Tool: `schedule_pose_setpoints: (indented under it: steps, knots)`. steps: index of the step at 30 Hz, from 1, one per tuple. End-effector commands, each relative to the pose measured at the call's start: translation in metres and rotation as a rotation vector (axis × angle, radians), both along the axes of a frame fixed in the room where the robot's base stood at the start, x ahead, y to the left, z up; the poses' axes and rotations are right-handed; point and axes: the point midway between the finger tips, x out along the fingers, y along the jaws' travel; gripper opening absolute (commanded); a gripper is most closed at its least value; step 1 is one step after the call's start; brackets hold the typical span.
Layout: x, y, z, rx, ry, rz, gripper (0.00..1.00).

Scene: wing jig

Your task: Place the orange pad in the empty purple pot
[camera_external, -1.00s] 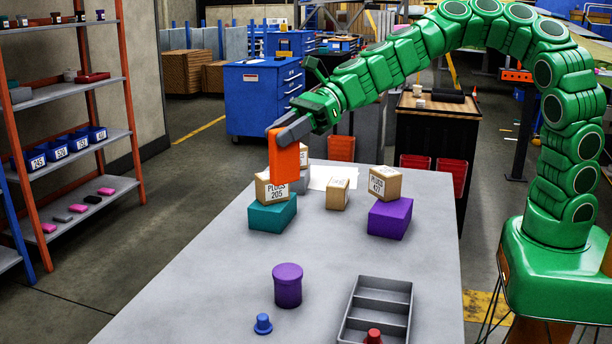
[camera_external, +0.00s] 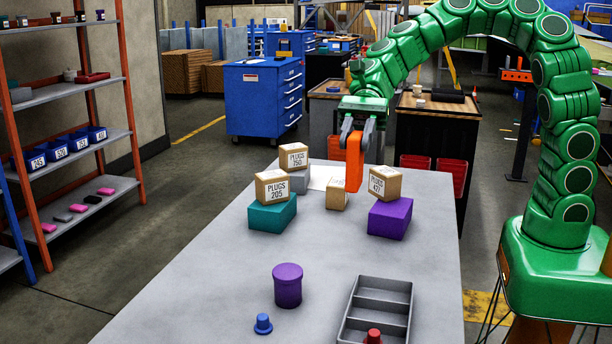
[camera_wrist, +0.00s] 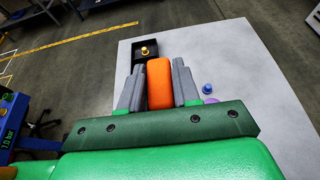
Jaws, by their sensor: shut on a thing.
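The orange pad (camera_external: 354,165) hangs upright from my gripper (camera_external: 357,128) above the far part of the grey table. In the wrist view the orange pad (camera_wrist: 159,84) sits between the two grey fingers of my gripper (camera_wrist: 159,88), which is shut on it. The purple pot (camera_external: 287,287) stands upright on the near part of the table, well apart from the pad and closer to the external camera. I cannot tell from its top whether it is open or empty. Only a sliver of purple (camera_wrist: 211,100) shows in the wrist view, beside my gripper.
A blue plug (camera_external: 263,324) and a grey divided tray (camera_external: 407,315) with a red plug (camera_external: 373,337) lie near the pot. Labelled cartons stand on a teal block (camera_external: 272,215), a purple block (camera_external: 390,219) and a grey block (camera_external: 298,181). The table's middle is clear.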

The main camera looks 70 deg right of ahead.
Motion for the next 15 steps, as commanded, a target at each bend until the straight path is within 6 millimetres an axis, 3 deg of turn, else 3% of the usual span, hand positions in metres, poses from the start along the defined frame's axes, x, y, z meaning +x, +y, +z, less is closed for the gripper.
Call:
schedule_pose_setpoints:
  steps: [2,15]
  knots:
    - [-0.005,-0.003,0.000,0.000,0.001,0.021,0.00]
    - [-0.006,-0.002,-0.045,0.002,0.003,0.023,0.00]
